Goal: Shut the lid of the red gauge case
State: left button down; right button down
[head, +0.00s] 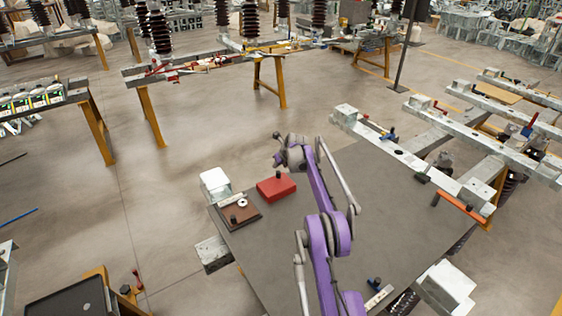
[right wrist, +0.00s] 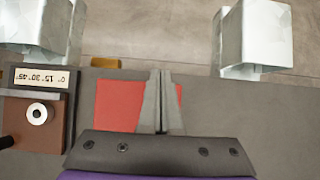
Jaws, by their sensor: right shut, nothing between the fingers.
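The red gauge case (head: 276,188) lies near the far left edge of the grey table. It looks like a low red box with a flat top and appears closed; I cannot make out a raised lid. In the right wrist view the red case (right wrist: 116,105) shows as a flat red surface, partly hidden behind my right gripper (right wrist: 161,76). The gripper's fingers are together and empty, in front of the case's right part. Whether they touch it is unclear. My left gripper is not in view.
A brown box (right wrist: 40,138) with a white ring and a marked label sits beside the case. A white block (head: 214,184) stands at the table corner. The grey table top (head: 390,215) is mostly bare to the right. Metal beams on trestles stand beyond.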

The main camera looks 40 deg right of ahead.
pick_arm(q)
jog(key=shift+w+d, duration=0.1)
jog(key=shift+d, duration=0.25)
pick_arm(e)
jog(key=shift+w+f, duration=0.1)
jog(key=shift+f, duration=0.15)
